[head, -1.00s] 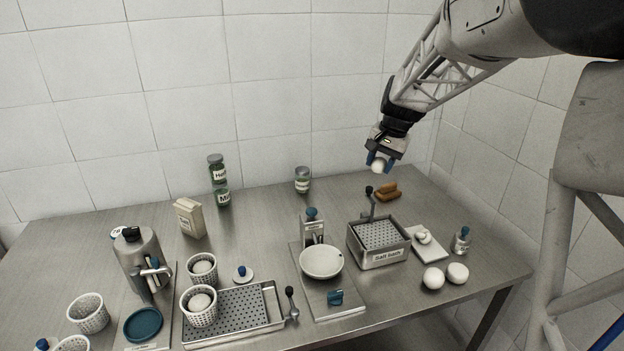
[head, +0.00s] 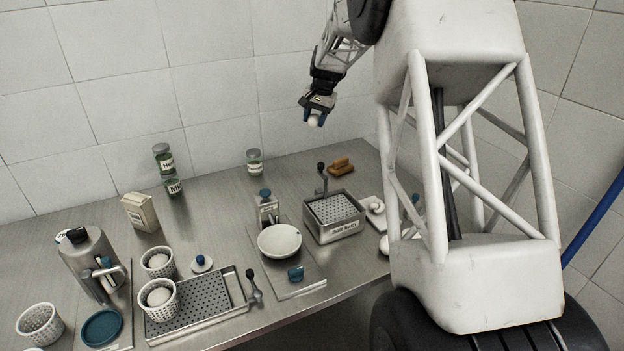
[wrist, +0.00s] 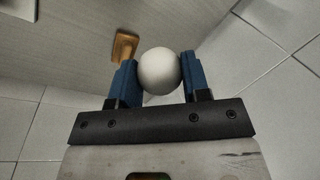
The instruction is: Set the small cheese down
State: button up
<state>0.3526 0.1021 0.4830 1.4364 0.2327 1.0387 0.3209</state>
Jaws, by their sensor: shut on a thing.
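My gripper (head: 314,117) is shut on the small cheese, a round white ball (head: 313,121). It holds the cheese in the air above the back of the table, near the wall. In the wrist view the small cheese (wrist: 160,70) sits between the two blue fingers of my gripper (wrist: 158,78). Below and to the right of it in the head view is a brown wooden block (head: 341,167) on the table. A white board (head: 372,212) with a small white piece on it lies right of the salt bath, partly hidden by my arm.
The salt bath (head: 345,230), a metal box with a perforated tray, stands near the right. A white bowl (head: 279,242) rests on a scale-like stand. Perforated baskets (head: 163,302) and a drain tray (head: 235,283) are front left. Jars (head: 164,158) stand at the back.

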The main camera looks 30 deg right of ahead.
jog(key=w, duration=0.3)
send_over(311, 178)
jog(key=s+d+f+x, duration=0.1)
jog(key=s+d+x, duration=0.1)
jog(key=x, duration=0.9)
jog(key=shift+d+f, duration=0.1)
jog(key=shift+s+d+x, duration=0.1)
jog(key=shift+x, duration=0.7)
jog(key=shift+s+d+x, duration=0.15)
jog(key=shift+x, duration=0.65)
jog(key=shift+s+d+x, duration=0.1)
jog(key=shift+x, duration=0.7)
jog(key=shift+f, duration=0.2)
jog(key=shift+s+d+x, duration=0.1)
jog(key=shift+x, duration=0.7)
jog(key=shift+s+d+x, duration=0.15)
jog(key=shift+x, duration=0.65)
jog(key=shift+s+d+x, duration=0.1)
jog(key=shift+x, duration=0.7)
jog(key=shift+d+f, duration=0.1)
jog(key=shift+f, duration=0.15)
jog(key=o, duration=1)
